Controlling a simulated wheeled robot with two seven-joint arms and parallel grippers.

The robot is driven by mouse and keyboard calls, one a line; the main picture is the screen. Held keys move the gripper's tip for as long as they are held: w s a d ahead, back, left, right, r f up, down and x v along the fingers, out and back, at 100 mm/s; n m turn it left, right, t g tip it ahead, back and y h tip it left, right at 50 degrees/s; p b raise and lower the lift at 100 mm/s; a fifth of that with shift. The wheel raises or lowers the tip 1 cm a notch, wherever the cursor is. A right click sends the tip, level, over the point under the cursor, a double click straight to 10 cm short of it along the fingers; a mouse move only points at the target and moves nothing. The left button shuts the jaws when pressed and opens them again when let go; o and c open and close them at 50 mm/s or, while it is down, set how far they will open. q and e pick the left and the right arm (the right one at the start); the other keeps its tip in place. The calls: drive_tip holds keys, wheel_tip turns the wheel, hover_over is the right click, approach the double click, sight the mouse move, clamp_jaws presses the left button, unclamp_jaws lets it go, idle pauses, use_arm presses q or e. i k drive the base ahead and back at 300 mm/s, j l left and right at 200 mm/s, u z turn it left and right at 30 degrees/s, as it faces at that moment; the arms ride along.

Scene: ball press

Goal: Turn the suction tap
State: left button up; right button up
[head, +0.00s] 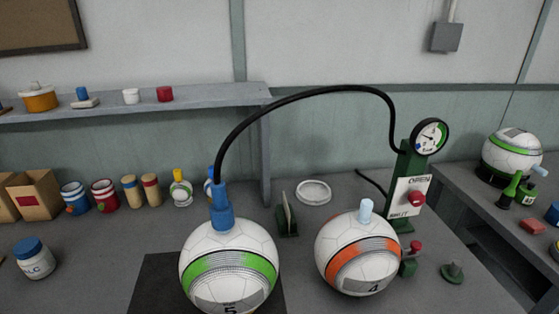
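A green post (409,162) with a round gauge (430,136) stands at the right of the bench. A white plate (408,198) on it reads "OPEN" at the top, with smaller lettering below. A red knob (416,198) sits on the plate; it looks like the suction tap. A black hose (315,90) arches from the post to a blue fitting (221,206) on top of the green-banded ball (229,267). An orange-banded ball (357,253) with a pale blue plug (366,210) stands in front of the post. Neither gripper is in view.
A small green fitting with a red top (414,249) and a green cone-shaped piece (452,272) stand right of the orange-banded ball. A white ring-shaped dish (314,192) lies behind. Jars and boxes line the left. Another ball (511,152) sits on the right-hand bench.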

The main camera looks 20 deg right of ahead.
sight(416, 198)
drive_tip(key=z, duration=1.7)
